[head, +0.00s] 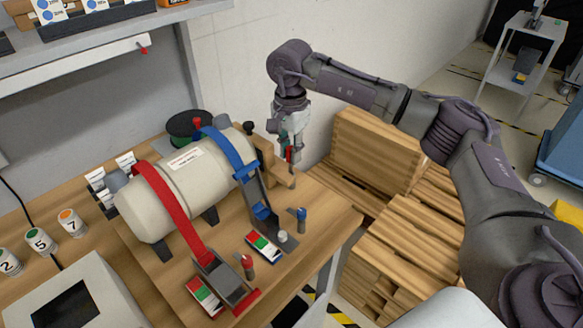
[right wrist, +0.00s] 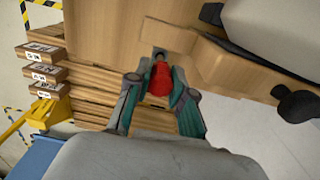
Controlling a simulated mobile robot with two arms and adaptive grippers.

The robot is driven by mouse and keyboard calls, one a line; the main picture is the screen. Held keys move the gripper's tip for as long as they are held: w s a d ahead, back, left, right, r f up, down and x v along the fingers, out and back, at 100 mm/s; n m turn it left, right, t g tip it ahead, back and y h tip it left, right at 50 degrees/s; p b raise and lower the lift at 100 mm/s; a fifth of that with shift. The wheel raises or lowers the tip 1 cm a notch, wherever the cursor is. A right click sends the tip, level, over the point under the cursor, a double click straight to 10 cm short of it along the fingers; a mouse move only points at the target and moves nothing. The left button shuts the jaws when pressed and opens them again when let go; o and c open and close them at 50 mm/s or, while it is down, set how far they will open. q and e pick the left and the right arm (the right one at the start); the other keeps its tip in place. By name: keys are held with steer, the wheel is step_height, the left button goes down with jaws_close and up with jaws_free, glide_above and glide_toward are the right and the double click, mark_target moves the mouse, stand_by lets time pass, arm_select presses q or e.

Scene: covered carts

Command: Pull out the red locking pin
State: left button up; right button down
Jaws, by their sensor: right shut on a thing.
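My right gripper (head: 290,156) points down at the far right end of the tank, beside a wooden block (head: 264,158). It is shut on a red-handled pin; the red handle (right wrist: 160,78) shows between the fingers (right wrist: 161,88) in the right wrist view. A small grey metal part shows at the far end of the handle, by the wood. I cannot tell whether the pin sits in a hole or is clear of it. My left gripper is in neither view.
A cream tank (head: 190,180) lies on the bench under a red strap (head: 170,205) and a blue strap (head: 228,150). Red and blue handled pieces (head: 247,265) (head: 301,218) stand in front. Wooden pallets (head: 400,225) fill the floor right of the bench.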

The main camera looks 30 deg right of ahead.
steer(key=shift+r+p, duration=0.55)
steer(key=shift+r, duration=0.4)
